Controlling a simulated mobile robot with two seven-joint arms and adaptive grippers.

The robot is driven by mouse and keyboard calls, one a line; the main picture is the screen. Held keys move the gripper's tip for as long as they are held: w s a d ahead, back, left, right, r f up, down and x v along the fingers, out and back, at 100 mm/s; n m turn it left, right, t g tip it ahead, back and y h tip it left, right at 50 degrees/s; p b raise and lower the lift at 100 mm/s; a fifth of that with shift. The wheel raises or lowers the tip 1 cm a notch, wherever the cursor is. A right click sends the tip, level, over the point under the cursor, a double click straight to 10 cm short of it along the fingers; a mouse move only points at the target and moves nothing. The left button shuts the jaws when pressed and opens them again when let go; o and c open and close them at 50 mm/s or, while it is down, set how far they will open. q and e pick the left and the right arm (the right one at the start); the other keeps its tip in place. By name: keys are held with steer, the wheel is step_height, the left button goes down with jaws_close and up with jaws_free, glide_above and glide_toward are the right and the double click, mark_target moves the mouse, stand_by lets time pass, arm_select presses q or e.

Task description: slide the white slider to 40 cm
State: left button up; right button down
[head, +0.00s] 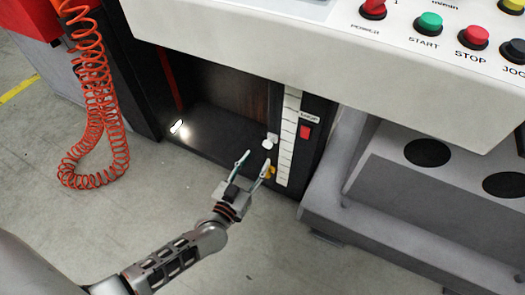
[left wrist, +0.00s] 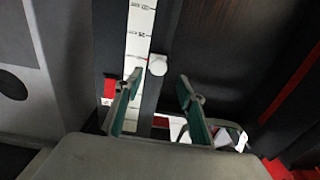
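The white slider (head: 268,143) is a small round knob beside a white vertical scale (head: 288,140) on the dark machine front. In the left wrist view the slider (left wrist: 157,65) sits just beyond the fingertips, in the gap between them, and the scale (left wrist: 140,40) runs beside it. The scale's numbers are too small to read surely, so the slider's reading cannot be told. My left gripper (head: 255,160) is open and empty, with its fingers apart, just below and left of the slider in the head view. My right gripper is not in view.
A red switch (head: 305,132) is right of the scale. A yellow part (head: 270,172) is low beside the scale, near my fingers. The white control panel (head: 400,65) overhangs above. A grey machine block (head: 420,190) stands right. An orange coiled hose (head: 95,110) hangs left.

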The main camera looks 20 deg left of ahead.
arm_select(q)
steer(key=s, duration=0.4)
steer(key=shift+a, duration=0.1)
stand_by(0.4)
